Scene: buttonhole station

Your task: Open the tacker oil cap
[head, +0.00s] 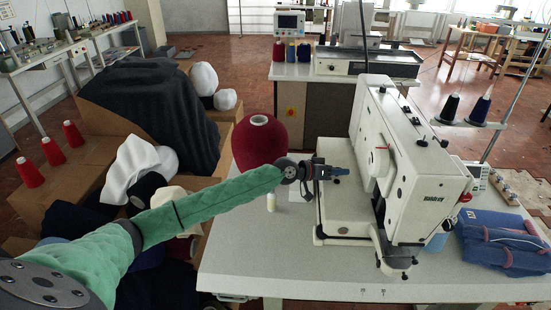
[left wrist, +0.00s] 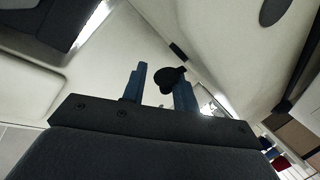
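The tacker is the white sewing machine (head: 412,160) on the light table. In the left wrist view, a small black round cap (left wrist: 168,79) stands out from its white body (left wrist: 195,35); I take it for the oil cap. My left gripper (head: 337,171) is at the machine's left side, above its white bed. In the left wrist view, the gripper's two blue fingers (left wrist: 160,76) are apart, with white showing between them. The cap overlaps the tip of the right finger in the picture; I cannot tell whether they touch. My right gripper is not in view.
A red yarn cone (head: 260,143) and a small white bottle (head: 271,202) stand left of the machine. Folded blue cloth (head: 500,240) lies at its right, below a thread stand (head: 480,110). The front of the table (head: 275,260) is clear.

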